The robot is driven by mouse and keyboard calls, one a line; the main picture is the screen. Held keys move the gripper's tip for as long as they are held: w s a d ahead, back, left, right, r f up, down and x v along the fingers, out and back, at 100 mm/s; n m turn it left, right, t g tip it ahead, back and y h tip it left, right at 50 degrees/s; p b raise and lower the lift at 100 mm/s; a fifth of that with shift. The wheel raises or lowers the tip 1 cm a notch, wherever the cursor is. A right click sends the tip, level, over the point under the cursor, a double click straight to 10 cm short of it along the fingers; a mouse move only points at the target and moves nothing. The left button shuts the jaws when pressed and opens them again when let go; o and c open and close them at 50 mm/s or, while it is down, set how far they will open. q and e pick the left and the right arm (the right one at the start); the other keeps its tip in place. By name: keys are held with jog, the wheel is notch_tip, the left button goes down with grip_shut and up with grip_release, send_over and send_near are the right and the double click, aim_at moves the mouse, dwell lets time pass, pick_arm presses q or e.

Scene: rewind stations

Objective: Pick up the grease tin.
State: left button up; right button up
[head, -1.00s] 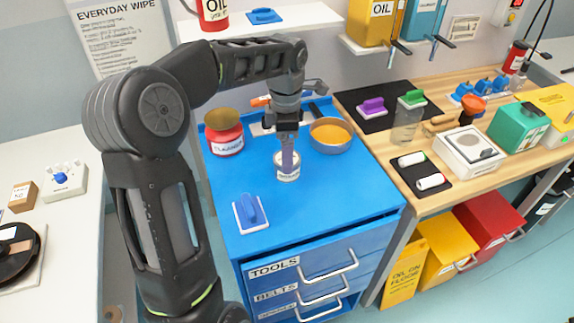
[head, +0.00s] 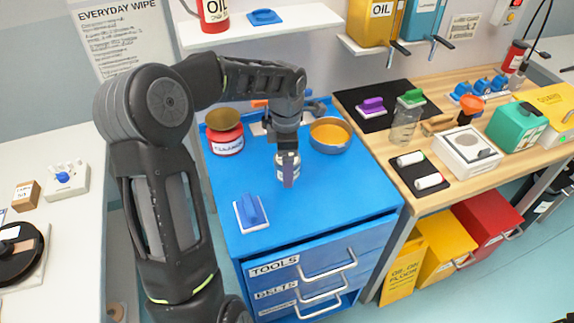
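A small pale tin with a white label (head: 280,172), which I take to be the grease tin, stands on the blue cart top (head: 325,185). Its label is too small to read. My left gripper (head: 288,175) points down at this tin, with one finger in front of the tin's near side, hiding its middle. The other finger is hidden, so I cannot tell whether the gripper is closed on it. My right gripper is not in view.
A red tin (head: 227,146) with a brass-coloured lid stands left of the small tin. A round pan with orange contents (head: 331,137) is at the right. A blue-handled block (head: 251,212) lies in front. The cart's right front is clear.

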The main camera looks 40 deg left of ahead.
pick_arm(q)
jog(key=shift+c, duration=0.4)
jog(key=c, duration=1.6)
jog(key=shift+r, duration=0.1)
notch_tip(320, 180, up, 10)
jog(key=shift+f+b, duration=0.1)
jog(key=shift+b, duration=0.65)
